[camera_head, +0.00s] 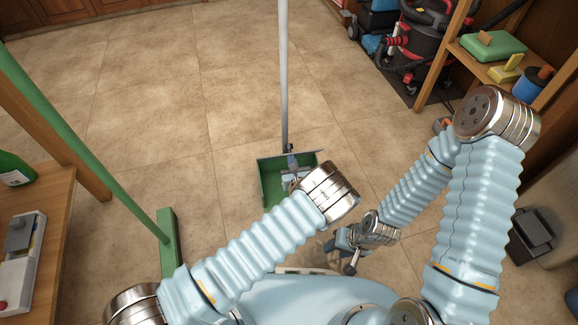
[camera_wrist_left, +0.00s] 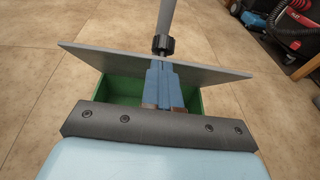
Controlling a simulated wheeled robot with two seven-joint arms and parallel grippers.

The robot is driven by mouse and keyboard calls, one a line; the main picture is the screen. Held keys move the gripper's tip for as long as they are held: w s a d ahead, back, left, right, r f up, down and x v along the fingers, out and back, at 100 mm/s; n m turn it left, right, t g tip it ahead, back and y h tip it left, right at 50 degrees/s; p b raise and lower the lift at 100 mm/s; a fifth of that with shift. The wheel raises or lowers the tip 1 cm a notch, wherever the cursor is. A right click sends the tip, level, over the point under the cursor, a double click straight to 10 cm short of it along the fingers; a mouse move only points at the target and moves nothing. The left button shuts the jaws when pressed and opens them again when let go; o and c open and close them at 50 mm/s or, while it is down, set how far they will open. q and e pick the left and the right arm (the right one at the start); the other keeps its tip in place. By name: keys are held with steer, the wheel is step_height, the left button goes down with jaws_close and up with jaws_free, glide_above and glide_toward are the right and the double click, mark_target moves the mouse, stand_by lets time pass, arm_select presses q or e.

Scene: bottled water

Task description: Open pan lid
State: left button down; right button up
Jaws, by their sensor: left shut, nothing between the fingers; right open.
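The dustpan is a green pan (camera_head: 272,188) on the tiled floor with a long pale grey handle (camera_head: 284,75) rising from it. In the left wrist view the flat grey lid (camera_wrist_left: 215,71) slants across the back of the green pan (camera_wrist_left: 124,92), and part of the green inside shows below it. My left gripper (camera_head: 292,162) is shut and empty over the pan; its blue fingers (camera_wrist_left: 163,78) overlap the lid's middle, just below the handle's dark collar. I cannot tell whether they touch the lid. My right gripper (camera_head: 346,258) is open, low and to the right of the pan.
A green broom (camera_head: 165,240) stands at the left, beside a wooden table (camera_head: 50,215) holding a green bottle (camera_head: 14,168). A red and black vacuum (camera_head: 418,45) and a wooden shelf (camera_head: 475,68) stand at the upper right. The floor around the pan is mostly clear.

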mark_target(290, 147)
arm_select(q)
steer(key=shift+w+a+r+g+p, duration=0.3)
steer(key=shift+w+r+g+p, duration=0.15)
steer(key=shift+w+r+g, duration=0.45)
steer(key=shift+w+r+h, duration=0.15)
steer(key=shift+w+h, duration=0.15)
steer(key=shift+w, duration=0.05)
steer(key=shift+w+a+r, duration=0.1)
steer(key=shift+w+r, duration=0.15)
steer(key=shift+w, duration=0.2)
steer(key=shift+w+a+r, duration=0.1)
steer(key=shift+w+r, duration=0.1)
steer(key=shift+w, duration=0.25)
arm_select(e)
steer(key=shift+v, duration=0.85)
steer(key=shift+a, duration=0.2)
arm_select(q)
steer(key=shift+f, duration=0.1)
